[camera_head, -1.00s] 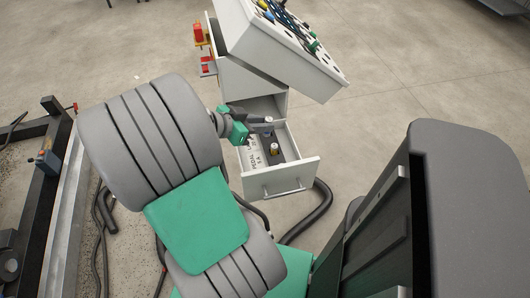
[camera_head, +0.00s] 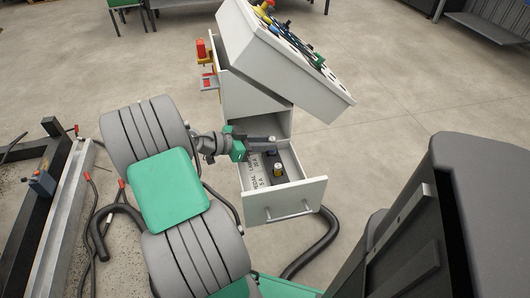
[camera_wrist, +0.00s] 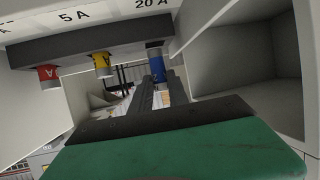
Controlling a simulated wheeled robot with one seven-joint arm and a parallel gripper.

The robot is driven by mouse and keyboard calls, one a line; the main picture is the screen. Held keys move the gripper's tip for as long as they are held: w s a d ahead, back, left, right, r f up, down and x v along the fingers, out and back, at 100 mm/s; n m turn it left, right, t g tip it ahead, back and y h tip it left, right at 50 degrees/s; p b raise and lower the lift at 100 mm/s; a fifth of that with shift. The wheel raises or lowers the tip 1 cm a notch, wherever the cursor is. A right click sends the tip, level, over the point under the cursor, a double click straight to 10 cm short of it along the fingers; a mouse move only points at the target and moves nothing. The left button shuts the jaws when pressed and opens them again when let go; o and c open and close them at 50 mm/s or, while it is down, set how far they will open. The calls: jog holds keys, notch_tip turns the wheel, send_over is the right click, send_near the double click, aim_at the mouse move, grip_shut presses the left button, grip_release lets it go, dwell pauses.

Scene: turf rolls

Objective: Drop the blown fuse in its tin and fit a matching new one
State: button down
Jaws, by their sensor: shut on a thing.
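My gripper (camera_wrist: 160,98) is shut on a blue fuse (camera_wrist: 157,68) marked with a letter, whose far end meets a dark strip (camera_wrist: 110,38). I cannot tell whether it is still seated there. A yellow fuse (camera_wrist: 102,63) and a red fuse (camera_wrist: 48,73) stand in the same strip, apart from my fingers. White labels above it read 5 A and 20 A. No tin can be made out.
The drawer belongs to a white cabinet (camera_head: 255,100) with a sloped panel (camera_head: 285,65) carrying coloured cables. The drawer walls stand close around my gripper. A dark hose (camera_head: 325,245) lies on the floor to the right. Open concrete floor lies beyond the cabinet.

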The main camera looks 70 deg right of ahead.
aim_at(265, 156)
notch_tip(265, 156, down, 4)
jog(key=shift+w+r+b, duration=0.1)
jog(key=shift+b, duration=0.35)
jog(key=c, duration=1.6)
grip_release()
jog(key=shift+o, duration=0.3)
